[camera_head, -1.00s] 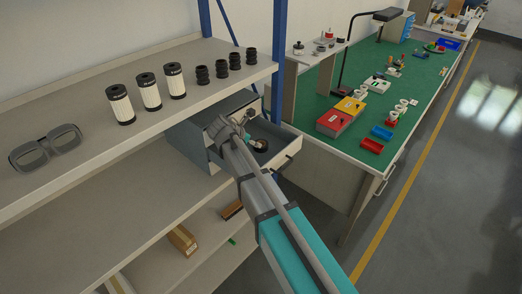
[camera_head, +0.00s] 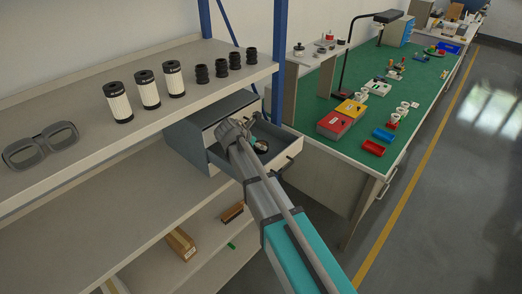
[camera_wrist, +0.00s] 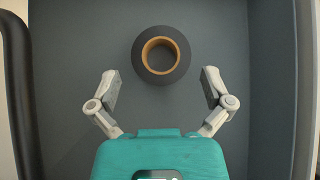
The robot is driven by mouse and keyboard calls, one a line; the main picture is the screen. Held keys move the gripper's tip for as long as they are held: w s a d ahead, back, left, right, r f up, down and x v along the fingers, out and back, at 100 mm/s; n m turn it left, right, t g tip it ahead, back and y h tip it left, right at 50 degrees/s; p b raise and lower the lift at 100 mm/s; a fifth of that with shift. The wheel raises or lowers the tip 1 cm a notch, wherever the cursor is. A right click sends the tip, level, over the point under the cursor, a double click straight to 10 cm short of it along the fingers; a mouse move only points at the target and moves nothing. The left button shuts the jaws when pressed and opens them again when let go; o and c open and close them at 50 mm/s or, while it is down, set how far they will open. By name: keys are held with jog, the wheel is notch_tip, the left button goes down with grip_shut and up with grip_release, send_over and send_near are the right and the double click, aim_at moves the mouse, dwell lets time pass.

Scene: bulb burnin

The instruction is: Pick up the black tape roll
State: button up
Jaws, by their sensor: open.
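The black tape roll (camera_wrist: 178,68) lies flat in the grey drawer (camera_wrist: 217,28), its tan core facing up in the wrist view. In the head view the roll (camera_head: 261,146) shows partly, beside my arm in the pulled-out drawer (camera_head: 282,159). My gripper (camera_wrist: 161,88) is open and empty. Its two fingers stand to the left and right of the roll, with the roll a little beyond the fingertips in the picture. The fingers do not touch it. In the head view my arm hides part of the drawer.
The grey drawer cabinet (camera_head: 187,138) stands on a shelf beneath the upper shelf (camera_head: 70,152), which holds filters, black fittings and goggles (camera_head: 38,146). A blue post (camera_head: 279,60) rises close by. A green-topped workbench (camera_head: 395,85) is to the right.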

jog(key=shift+b+x, duration=0.7)
jog(key=shift+x, duration=0.75)
jog(key=shift+r, duration=0.1)
jog(key=c, duration=0.8)
